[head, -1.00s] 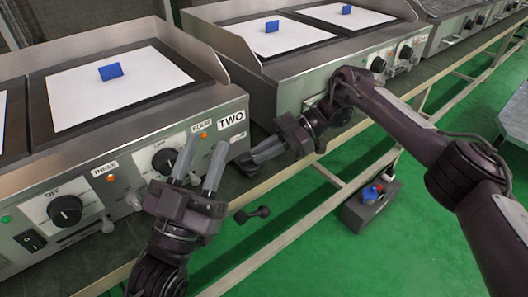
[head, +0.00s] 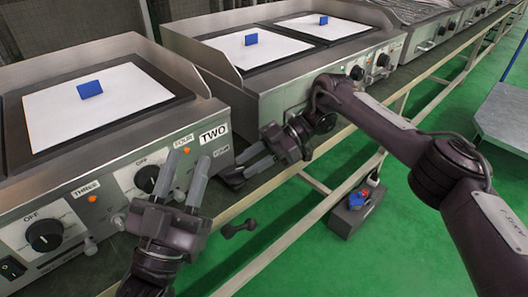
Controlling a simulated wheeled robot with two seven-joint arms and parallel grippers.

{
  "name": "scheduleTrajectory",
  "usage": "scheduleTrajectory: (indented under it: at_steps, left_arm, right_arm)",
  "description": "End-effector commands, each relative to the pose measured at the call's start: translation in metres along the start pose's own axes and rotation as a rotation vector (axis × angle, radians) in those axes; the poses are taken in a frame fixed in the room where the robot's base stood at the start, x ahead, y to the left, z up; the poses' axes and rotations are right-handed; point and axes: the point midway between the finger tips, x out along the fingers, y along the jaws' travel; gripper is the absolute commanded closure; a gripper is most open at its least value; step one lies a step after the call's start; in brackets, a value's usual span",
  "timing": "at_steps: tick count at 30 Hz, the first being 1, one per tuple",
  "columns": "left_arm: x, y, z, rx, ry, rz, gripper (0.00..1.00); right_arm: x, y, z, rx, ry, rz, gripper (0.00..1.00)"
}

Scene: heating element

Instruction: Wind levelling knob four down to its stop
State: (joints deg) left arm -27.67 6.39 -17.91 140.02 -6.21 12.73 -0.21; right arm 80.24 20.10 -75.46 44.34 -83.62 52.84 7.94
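The hotplate unit marked TWO (head: 213,133) stands at left, its front panel carrying THREE and FOUR labels. A small tilted tag (head: 222,152) is low at its right corner. A dark part (head: 233,179) shows below that corner, partly behind my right gripper; I cannot tell for certain if it is levelling knob four. My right gripper (head: 247,164) has its fingers apart beside this corner, pointing left. I see nothing held, and contact is unclear. My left gripper (head: 183,167) is open and empty, pointing up in front of the FOUR dial (head: 147,178).
A black double-ended handle (head: 240,229) shows near the bench's front edge. A second hotplate unit (head: 290,90) stands behind to the right. A grey box (head: 349,215) with red and blue items is on the green floor. The bench rail (head: 275,232) runs diagonally below.

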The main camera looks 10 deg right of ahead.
Motion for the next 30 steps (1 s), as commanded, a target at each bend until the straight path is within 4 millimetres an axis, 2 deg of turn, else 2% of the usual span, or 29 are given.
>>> scheduleTrajectory:
  at_steps: [3,15,21,30]
  left_arm:
    - [0.0,0.0,0.0,0.0,0.002,0.0,0.64]
    - [0.001,0.0,-0.013,0.003,0.066,0.001,0.64]
    - [0.003,0.0,-0.014,0.004,0.068,0.003,0.64]
    - [0.003,0.0,-0.014,0.003,0.066,0.003,0.64]
  right_arm:
    - [-0.019,0.001,-0.001,-0.001,-0.005,0.007,0.65]
    - [-0.057,0.001,0.0,0.0,-0.002,0.003,0.65]
    - [-0.066,0.0,0.0,0.0,-0.001,0.002,0.65]
    - [-0.067,0.0,0.0,0.0,0.001,0.002,0.65]
